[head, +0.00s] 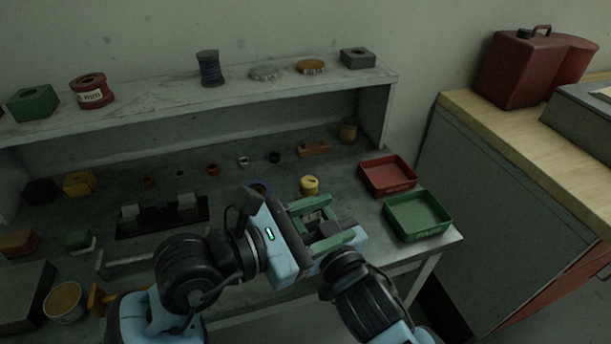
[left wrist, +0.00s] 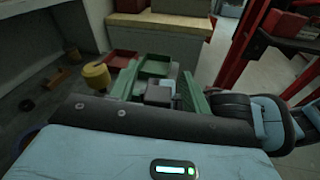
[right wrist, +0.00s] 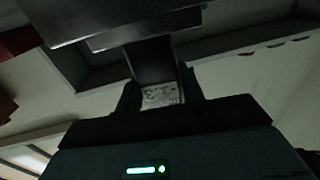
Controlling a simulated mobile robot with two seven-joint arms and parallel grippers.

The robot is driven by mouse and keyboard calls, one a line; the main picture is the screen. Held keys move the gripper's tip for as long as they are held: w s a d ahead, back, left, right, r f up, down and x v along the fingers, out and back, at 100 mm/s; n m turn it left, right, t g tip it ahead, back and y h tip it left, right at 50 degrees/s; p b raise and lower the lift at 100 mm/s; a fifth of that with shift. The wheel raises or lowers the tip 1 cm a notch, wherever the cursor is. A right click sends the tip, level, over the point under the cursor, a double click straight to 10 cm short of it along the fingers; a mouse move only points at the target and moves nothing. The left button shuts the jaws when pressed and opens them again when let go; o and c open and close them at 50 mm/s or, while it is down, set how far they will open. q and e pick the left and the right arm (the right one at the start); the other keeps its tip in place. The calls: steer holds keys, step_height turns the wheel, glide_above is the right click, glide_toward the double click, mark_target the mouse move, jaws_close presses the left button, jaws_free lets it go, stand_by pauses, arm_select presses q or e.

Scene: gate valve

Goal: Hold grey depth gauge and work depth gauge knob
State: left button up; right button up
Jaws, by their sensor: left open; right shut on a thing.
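The grey depth gauge (right wrist: 155,62) shows as a dark block in the right wrist view, with a pale marked face at its lower end. My right gripper (right wrist: 160,92) is shut on it, one dark finger on each side. In the head view the gauge (head: 329,228) is mostly hidden by my left gripper (head: 338,224). That gripper is open, its green fingers on either side of the gauge's dark block with gaps showing. The left wrist view shows the block (left wrist: 158,95) between the fingers. I cannot make out the knob separately.
A red tray (head: 388,188) and a green tray (head: 418,231) stand on the bench's right end. A yellow cylinder (head: 310,185) stands just behind my left gripper. Small parts lie across the bench below the shelf (head: 240,95). A wooden-topped counter (head: 530,150) is at right.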

arm_select(q)
steer(key=d+m+g+y, duration=0.1)
steer(key=d+m+g, duration=0.5)
steer(key=d+m, duration=0.1)
steer(key=m+g+y, duration=0.2)
steer(key=m+y, duration=0.7)
steer(key=y, duration=0.4)
glide_toward(309, 180)
step_height(309, 180, down, 9)
steer(key=shift+w+f, duration=0.1)
steer(key=shift+w, duration=0.05)
steer(key=shift+c, duration=0.3)
steer(key=c, duration=0.9)
